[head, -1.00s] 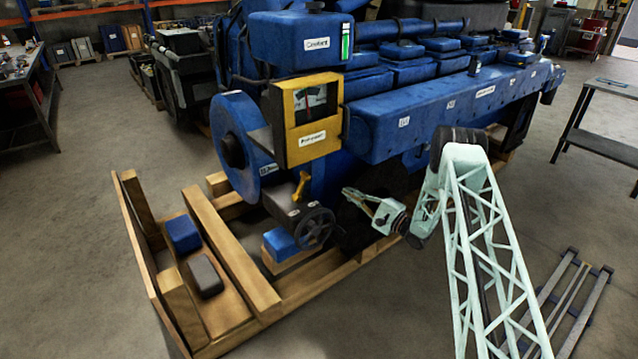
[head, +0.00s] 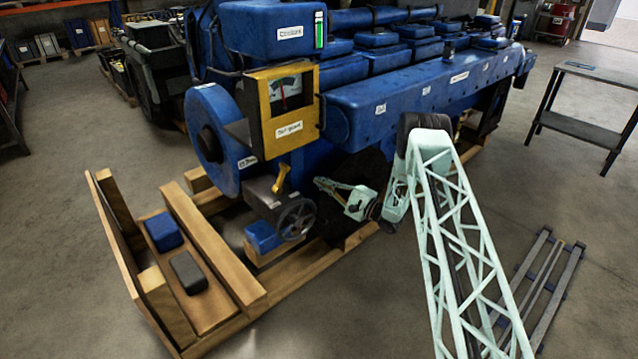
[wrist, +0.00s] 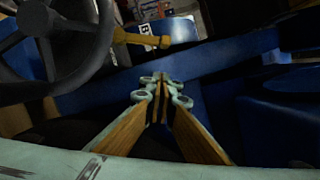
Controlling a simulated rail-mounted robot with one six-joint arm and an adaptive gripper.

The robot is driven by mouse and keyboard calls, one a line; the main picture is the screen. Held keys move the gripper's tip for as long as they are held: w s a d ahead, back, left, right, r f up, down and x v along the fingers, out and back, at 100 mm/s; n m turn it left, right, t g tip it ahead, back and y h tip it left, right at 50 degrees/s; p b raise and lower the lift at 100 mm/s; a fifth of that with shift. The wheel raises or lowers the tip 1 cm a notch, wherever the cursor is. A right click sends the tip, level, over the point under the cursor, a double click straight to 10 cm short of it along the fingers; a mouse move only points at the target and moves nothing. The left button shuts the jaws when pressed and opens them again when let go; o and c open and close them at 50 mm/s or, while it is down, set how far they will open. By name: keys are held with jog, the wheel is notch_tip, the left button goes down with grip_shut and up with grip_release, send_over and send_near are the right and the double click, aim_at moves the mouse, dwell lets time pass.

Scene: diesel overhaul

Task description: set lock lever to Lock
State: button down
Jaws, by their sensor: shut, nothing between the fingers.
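A yellow lever (head: 282,178), the only lever I can make out, stands tilted on a dark block (head: 262,192) at the engine's front end, above a dark handwheel (head: 297,219). Its Lock marking is not readable. In the wrist view the yellow lever (wrist: 142,39) lies nearly level at the top, just right of the handwheel (wrist: 88,62). My gripper (head: 318,184) is to the right of the lever and apart from it. In the wrist view my gripper (wrist: 162,85) has its fingertips together with nothing between them, below the lever in the picture.
A yellow gauge box (head: 290,105) hangs above the lever, and a blue pulley wheel (head: 212,140) is to its left. The engine (head: 400,105) stands on a wooden skid (head: 215,240). A blue block (head: 163,231) and a grey block (head: 188,272) lie on the skid.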

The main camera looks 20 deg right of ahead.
aim_at(281, 178)
jog(key=shift+b+x, duration=0.5)
jog(key=shift+x, duration=3.9)
jog(key=shift+s+a+r, duration=0.3)
jog(key=shift+a, duration=0.2)
jog(key=shift+s+a+r, duration=0.3)
jog(key=shift+a, duration=0.25)
jog(key=shift+s+a+r, duration=0.25)
jog(key=shift+a+r, duration=0.05)
jog(key=shift+a, duration=0.2)
jog(key=shift+s+r, duration=0.1)
jog(key=shift+a+n, duration=0.2)
jog(key=shift+n, duration=0.1)
